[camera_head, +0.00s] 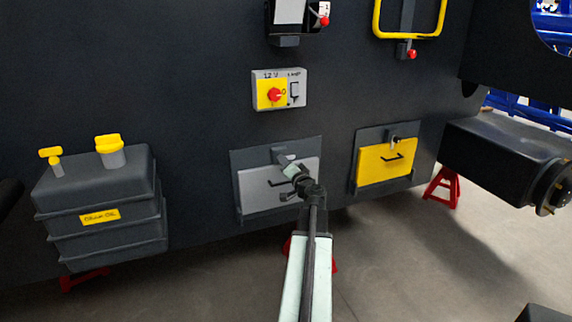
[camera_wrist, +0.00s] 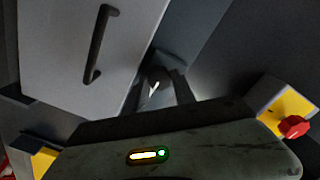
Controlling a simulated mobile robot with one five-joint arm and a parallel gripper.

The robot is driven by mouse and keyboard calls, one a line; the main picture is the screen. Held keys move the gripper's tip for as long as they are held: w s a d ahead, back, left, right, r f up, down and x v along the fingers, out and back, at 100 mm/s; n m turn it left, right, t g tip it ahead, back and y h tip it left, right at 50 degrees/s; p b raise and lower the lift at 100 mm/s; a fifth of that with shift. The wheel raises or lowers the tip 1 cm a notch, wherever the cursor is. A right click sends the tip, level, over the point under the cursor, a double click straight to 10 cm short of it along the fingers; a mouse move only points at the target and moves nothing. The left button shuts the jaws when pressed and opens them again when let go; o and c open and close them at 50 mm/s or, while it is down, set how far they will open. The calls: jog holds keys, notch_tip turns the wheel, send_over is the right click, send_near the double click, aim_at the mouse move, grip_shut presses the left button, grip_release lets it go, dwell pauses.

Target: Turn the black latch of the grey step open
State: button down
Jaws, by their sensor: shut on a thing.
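The grey step (camera_head: 308,174) is a light grey panel in a dark frame on the chassis wall, with a black bar handle; it also fills the upper left of the wrist view (camera_wrist: 60,60). Its black latch (camera_head: 279,154) sits at the panel's top edge, partly hidden by my gripper. My gripper (camera_head: 289,168) is at that top edge, shut on the latch. In the wrist view, the latch (camera_wrist: 156,80) shows dimly just beyond my gripper's body, beside the panel edge.
A yellow step (camera_head: 384,162) with its own latch is to the right. A switch box (camera_head: 280,90) with a red knob is above. A dark oil tank (camera_head: 100,205) with yellow caps stands out at the left.

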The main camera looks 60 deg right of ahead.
jog(key=shift+n, duration=0.6)
jog(key=c, duration=1)
grip_release()
jog(key=shift+c, duration=0.2)
jog(key=v, duration=0.7)
jog(key=shift+s+a, duration=0.25)
jog(key=shift+a, duration=0.05)
